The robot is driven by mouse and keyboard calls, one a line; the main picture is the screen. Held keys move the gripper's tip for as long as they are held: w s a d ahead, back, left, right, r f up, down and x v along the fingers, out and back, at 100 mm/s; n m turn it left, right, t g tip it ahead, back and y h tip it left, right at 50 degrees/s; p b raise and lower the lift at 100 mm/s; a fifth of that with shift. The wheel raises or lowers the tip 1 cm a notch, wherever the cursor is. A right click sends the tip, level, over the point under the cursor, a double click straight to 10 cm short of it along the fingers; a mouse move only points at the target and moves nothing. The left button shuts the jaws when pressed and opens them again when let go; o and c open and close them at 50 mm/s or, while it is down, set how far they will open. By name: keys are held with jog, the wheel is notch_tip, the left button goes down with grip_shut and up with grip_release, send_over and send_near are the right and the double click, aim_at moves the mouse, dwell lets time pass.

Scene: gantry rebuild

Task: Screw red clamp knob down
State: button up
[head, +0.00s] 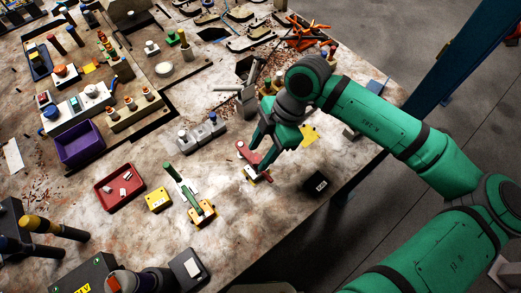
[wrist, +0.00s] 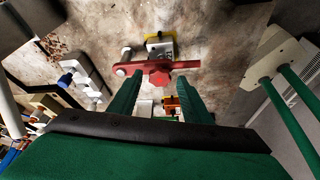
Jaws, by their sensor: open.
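The red clamp knob (wrist: 159,79) is a hex-shaped red head on a red bar (wrist: 185,65) in the wrist view. A white and yellow block (wrist: 159,40) lies beyond the bar. In the head view the red clamp (head: 246,152) stands near the table's right edge, partly hidden by my gripper. My gripper (head: 257,158) is open and points down at the clamp. In the wrist view its two green fingers (wrist: 159,76) stand left and right of the knob, with nothing gripped. I cannot tell whether the fingertips reach the knob's height.
A green-handled yellow clamp (head: 200,209), a yellow box (head: 158,200) and a red tray (head: 119,187) stand to the left. Grey blocks (head: 202,132) are behind the clamp.

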jog(key=c, duration=0.9)
jog(key=shift+w, duration=0.1)
jog(key=shift+w+n, duration=0.1)
jog(key=shift+n, duration=0.3)
jog(key=n, duration=0.2)
jog(key=n+g+h, duration=0.1)
jog(key=n, duration=0.2)
jog(key=shift+w+a+n+g+h, duration=0.2)
jog(key=shift+a+n+g+h, duration=0.1)
jog(key=shift+g, duration=0.1)
jog(key=shift+a+n+g+h, duration=0.2)
jog(key=shift+n+h, duration=0.25)
jog(key=shift+n, duration=0.75)
jog(key=shift+a+n+g+h, duration=0.15)
jog(key=shift+n+h, duration=0.3)
jog(key=shift+n, duration=0.75)
jog(key=shift+d, duration=0.1)
